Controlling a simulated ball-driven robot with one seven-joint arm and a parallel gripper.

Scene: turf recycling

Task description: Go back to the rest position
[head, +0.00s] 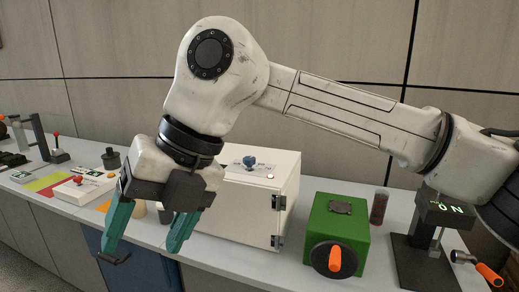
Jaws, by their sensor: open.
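My gripper (148,244) hangs at the end of my white arm, left of the middle in the head view. Its two teal fingers are spread apart with nothing between them. They point down in front of the long grey bench (225,253), near its front edge. I cannot tell the exact gap between the fingertips and the bench. My arm reaches across the picture from the right edge, above the bench, with its elbow at the top.
A white cabinet (240,215) stands behind my gripper. To its right are a green box (350,232) with an orange knob, a dark cylinder (379,206) and a dark stand (423,262). Free air lies above the bench at left.

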